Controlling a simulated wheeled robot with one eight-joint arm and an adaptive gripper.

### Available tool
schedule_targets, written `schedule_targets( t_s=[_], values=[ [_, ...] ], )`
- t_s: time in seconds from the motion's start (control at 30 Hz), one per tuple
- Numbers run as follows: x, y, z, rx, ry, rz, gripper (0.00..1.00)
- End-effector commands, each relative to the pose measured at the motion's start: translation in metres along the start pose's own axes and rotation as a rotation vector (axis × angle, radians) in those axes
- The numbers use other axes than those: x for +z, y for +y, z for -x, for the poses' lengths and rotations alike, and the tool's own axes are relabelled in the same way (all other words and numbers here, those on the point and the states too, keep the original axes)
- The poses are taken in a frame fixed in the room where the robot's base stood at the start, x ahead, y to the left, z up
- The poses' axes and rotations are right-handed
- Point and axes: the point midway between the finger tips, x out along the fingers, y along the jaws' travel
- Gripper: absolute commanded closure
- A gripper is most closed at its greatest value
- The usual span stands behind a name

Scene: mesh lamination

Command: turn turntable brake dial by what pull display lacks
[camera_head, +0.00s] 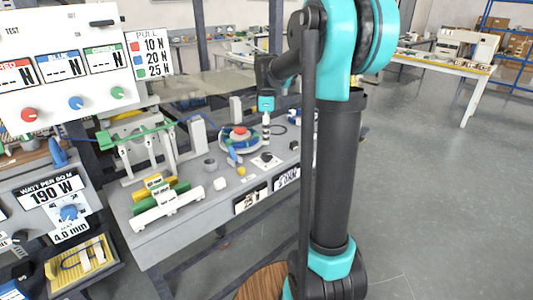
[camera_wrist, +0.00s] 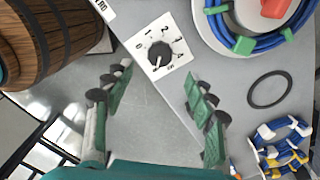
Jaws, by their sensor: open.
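The brake dial (camera_wrist: 160,55) is a black knob on a white plate marked 0 to 4 in the wrist view; its pointer is too small to read surely. A black knob on a white plate (camera_head: 266,159) also shows on the bench in the head view. My gripper (camera_wrist: 157,90) is open and empty, the dial lying just beyond and between its fingertips; it also shows in the head view (camera_head: 266,127). The turntable (camera_head: 238,140) carries a blue coil and red knob. The pull display (camera_head: 149,54) lists red 10 N, blue 20 N, green 25 N.
Three meters marked red (camera_head: 16,73), blue (camera_head: 58,66) and green (camera_head: 103,58) show dashes and N. Small readouts (camera_head: 287,177) sit on the bench front. A wooden barrel (camera_wrist: 50,40), a black ring (camera_wrist: 270,90) and blue cable coils (camera_wrist: 283,147) lie around the dial.

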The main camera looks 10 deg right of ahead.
Motion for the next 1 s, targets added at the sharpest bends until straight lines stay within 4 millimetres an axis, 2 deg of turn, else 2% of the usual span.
schedule_targets(
  t_s=[0.2,0.4,0.6,0.87,1.0],
  values=[
    [0.0,0.0,-0.043,0.0,0.0,0.0,0.44],
    [0.0,0.0,-0.072,0.0,0.0,0.001,0.44],
    [0.0,0.0,-0.084,0.0,0.0,0.001,0.44],
    [0.0,0.0,-0.085,0.0,0.0,0.001,0.44],
    [0.0,0.0,-0.085,0.0,0.0,0.001,0.59]
  ],
)
